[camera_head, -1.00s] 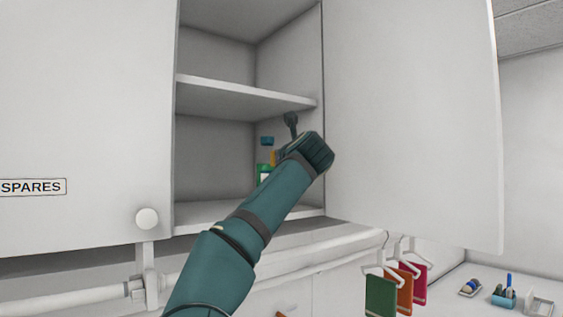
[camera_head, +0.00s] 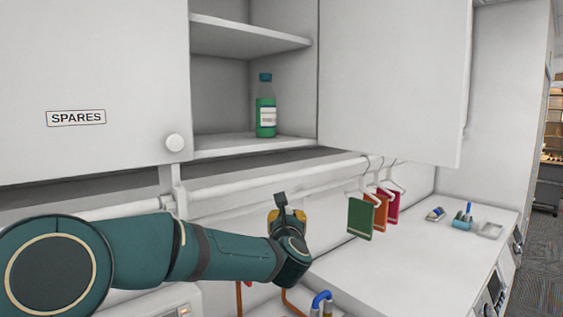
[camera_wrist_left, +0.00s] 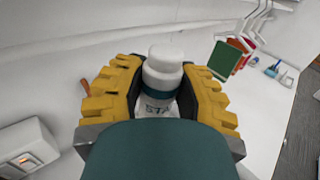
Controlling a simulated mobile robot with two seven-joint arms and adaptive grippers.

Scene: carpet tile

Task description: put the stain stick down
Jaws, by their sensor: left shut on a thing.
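The stain stick (camera_wrist_left: 165,68) is a white capped tube with a dark teal band and partly visible dark lettering, seen in the left wrist view. My left gripper (camera_wrist_left: 160,92) is shut on it, with a yellow ridged finger on each side. In the head view my left gripper (camera_head: 290,217) is in front of the wall, below the open cupboard and the rail. The stick cannot be made out there, behind the gripper. My right gripper is not in view.
A green bottle (camera_head: 266,118) stands on the cupboard's lower shelf. Green, orange and red cloths (camera_head: 361,218) hang from the rail, right of my gripper. The white counter (camera_head: 400,265) has clear room; a blue caddy (camera_head: 461,221) and a shallow tray (camera_head: 490,231) sit farther right.

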